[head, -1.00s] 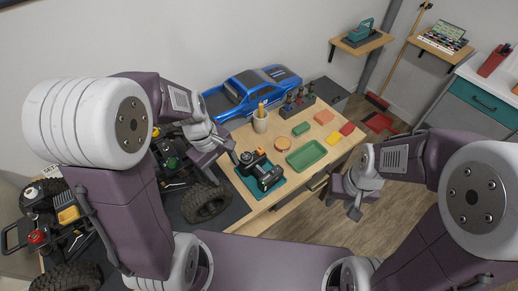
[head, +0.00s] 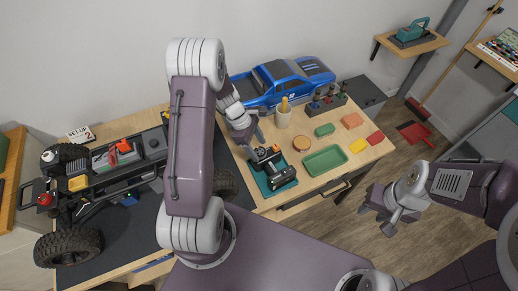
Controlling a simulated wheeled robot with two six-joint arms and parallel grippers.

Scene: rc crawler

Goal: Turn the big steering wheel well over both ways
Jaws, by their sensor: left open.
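The radio transmitter (head: 282,177) lies on a teal tray (head: 258,178) on the wooden bench. Its dark round steering wheel (head: 262,154) is at its upper left end. My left gripper (head: 256,142) is open, pointing down just above and beside the wheel; whether a finger touches it I cannot tell. The crawler (head: 110,175) stands on a dark mat at the left, partly hidden by my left arm. My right gripper (head: 376,221) is open and empty, out past the bench's front edge over the floor.
A blue truck body (head: 284,82) lies behind the transmitter. A pencil cup (head: 283,117), a tool rack (head: 326,102), a green tray (head: 325,160) and several small coloured pieces stand to its right. A set-up card (head: 81,134) is behind the crawler.

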